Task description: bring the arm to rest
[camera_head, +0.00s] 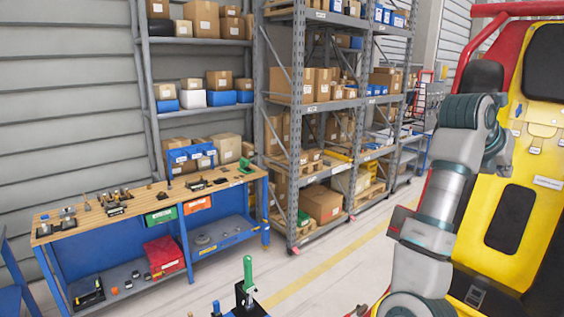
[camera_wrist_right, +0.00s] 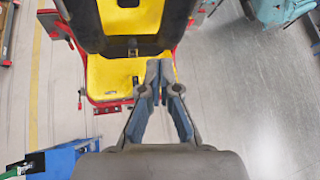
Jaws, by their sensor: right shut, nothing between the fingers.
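My right gripper (camera_wrist_right: 160,72) is in the right wrist view, its two grey-blue fingers together at the tips with nothing between them. Beyond it in that view is the yellow and black coaster seat (camera_wrist_right: 112,75); I cannot tell how far off it is. In the head view my right arm (camera_head: 445,195) stands bent in front of the large yellow seat (camera_head: 505,150) at the right. The right gripper's fingers cannot be made out there. My left gripper is in neither view.
A blue workbench (camera_head: 215,233) with tools stands at the left. Tall grey shelves (camera_head: 296,120) with boxes stand behind. A green-handled clamp (camera_head: 248,275) rises at the bottom edge. A red bar (camera_head: 520,9) runs above the seat. Open floor (camera_head: 345,255) lies between bench and seat.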

